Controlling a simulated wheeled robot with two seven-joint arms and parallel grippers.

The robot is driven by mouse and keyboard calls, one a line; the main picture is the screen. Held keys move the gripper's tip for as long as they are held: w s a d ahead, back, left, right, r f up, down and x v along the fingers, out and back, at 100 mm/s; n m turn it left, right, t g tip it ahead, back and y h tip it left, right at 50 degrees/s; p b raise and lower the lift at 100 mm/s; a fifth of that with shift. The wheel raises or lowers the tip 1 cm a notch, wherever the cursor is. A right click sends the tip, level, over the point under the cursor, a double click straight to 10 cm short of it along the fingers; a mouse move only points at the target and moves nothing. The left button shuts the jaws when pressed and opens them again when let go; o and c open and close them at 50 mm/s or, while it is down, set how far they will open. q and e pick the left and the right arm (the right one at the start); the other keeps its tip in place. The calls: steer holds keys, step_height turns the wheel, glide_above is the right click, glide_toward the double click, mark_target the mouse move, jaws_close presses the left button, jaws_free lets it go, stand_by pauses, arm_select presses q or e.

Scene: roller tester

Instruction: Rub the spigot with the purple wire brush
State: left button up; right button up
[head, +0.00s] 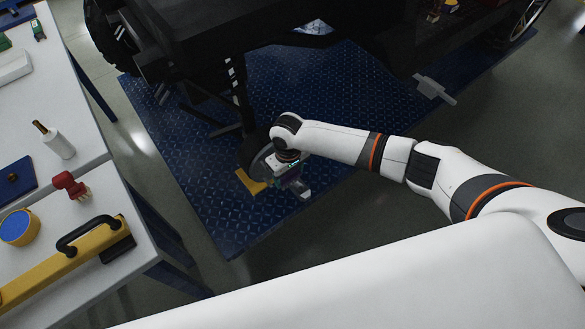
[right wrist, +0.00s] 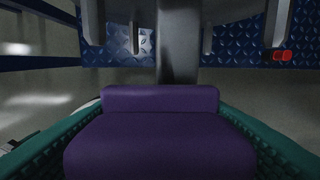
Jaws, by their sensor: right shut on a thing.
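My right gripper (head: 297,186) is over the blue floor plate beside the dark machine, with its arm coming in from the right. In the right wrist view its green-padded fingers are shut on the purple wire brush (right wrist: 160,140), whose broad purple body fills the lower middle. The bristles are not visible in either view. A grey upright metal part (right wrist: 177,45) stands just beyond the brush; I cannot tell whether it is the spigot or whether the brush touches it. My left gripper is not in view.
A white table (head: 95,185) on the left holds a white bottle (head: 58,142), a red-handled brush (head: 70,185), a blue-topped yellow tin (head: 18,228) and a long yellow tool (head: 60,262). The dark machine (head: 220,35) stands over the blue plate (head: 215,205).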

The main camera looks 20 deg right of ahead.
mark_target(298, 169)
steer(key=shift+w+d+f, duration=0.1)
steer(key=shift+w+d, duration=0.1)
steer(key=shift+d, duration=0.5)
steer(key=shift+w+d+p, duration=0.25)
steer(key=shift+d+p, duration=0.1)
steer(key=shift+d, duration=0.4)
steer(key=shift+s+a+r+p, duration=0.2)
steer(key=shift+a+p, duration=0.25)
steer(key=shift+a, duration=0.2)
steer(key=shift+s+a+f+p, duration=0.1)
steer(key=shift+s+a+p, duration=0.1)
steer(key=shift+a, duration=0.25)
steer(key=shift+s+a+f+p, duration=0.1)
steer(key=shift+s+a, duration=0.05)
steer(key=shift+a, duration=0.3)
steer(key=shift+w+d+r+p, duration=0.1)
steer(key=shift+w+d+p, duration=0.15)
steer(key=shift+d, duration=0.55)
steer(key=shift+w+d+r+p, duration=0.15)
steer(key=shift+w+d, duration=0.2)
steer(key=shift+d, duration=0.4)
steer(key=shift+s+a+f, duration=0.1)
steer(key=shift+s+a, duration=0.1)
steer(key=shift+a, duration=0.25)
steer(key=shift+s+a+f, duration=0.1)
steer(key=shift+s+a, duration=0.05)
steer(key=shift+a, duration=0.25)
steer(key=shift+s+a+p, duration=0.25)
steer(key=shift+a+p, duration=0.4)
steer(key=shift+a, duration=0.1)
